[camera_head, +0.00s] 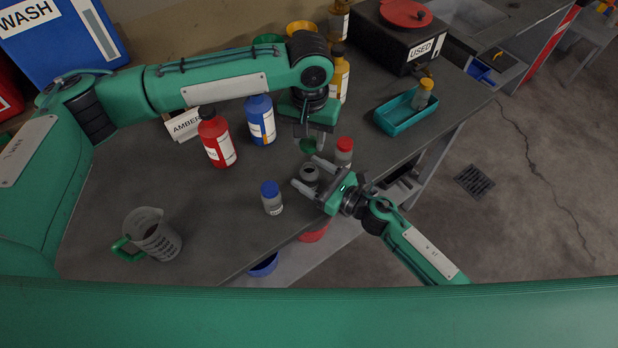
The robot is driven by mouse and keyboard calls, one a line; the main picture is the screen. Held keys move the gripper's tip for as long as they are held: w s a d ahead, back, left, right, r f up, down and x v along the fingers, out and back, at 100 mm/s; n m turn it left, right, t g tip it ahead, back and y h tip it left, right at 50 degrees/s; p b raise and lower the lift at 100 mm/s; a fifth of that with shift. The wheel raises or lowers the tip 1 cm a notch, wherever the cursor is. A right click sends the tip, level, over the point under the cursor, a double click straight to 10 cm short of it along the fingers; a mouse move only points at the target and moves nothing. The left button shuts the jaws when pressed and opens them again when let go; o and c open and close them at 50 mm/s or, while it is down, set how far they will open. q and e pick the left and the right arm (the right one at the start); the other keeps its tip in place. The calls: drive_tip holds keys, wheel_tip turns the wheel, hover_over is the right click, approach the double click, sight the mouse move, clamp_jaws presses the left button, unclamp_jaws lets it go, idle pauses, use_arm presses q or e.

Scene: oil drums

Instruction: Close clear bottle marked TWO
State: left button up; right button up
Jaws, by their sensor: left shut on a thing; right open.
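A small clear bottle (309,177) stands uncapped on the bench, seen from above; its marking is not readable. My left gripper (309,143) points down just behind that bottle, shut on a green cap (307,147), held apart from the bottle. My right gripper (310,174) is open, with a finger on either side of the uncapped bottle. I cannot tell if the fingers touch it. A clear bottle with a blue cap (271,189) stands to the left. A clear bottle with a red cap (344,145) stands to the right, close to my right gripper.
A teal tray (394,118) with a yellow-capped bottle (423,95) is at right. A measuring jug (154,236) stands front left. The bench's front edge is close to the bottles.

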drive_tip(key=shift+w+a, duration=0.2)
drive_tip(key=shift+a, duration=0.1)
drive_tip(key=shift+c, duration=0.2)
clamp_jaws()
use_arm(q)
hover_over(309, 168)
drive_tip(key=shift+f, duration=2.45)
drive_tip(key=shift+f, duration=0.9)
drive_tip(key=shift+f, duration=0.55)
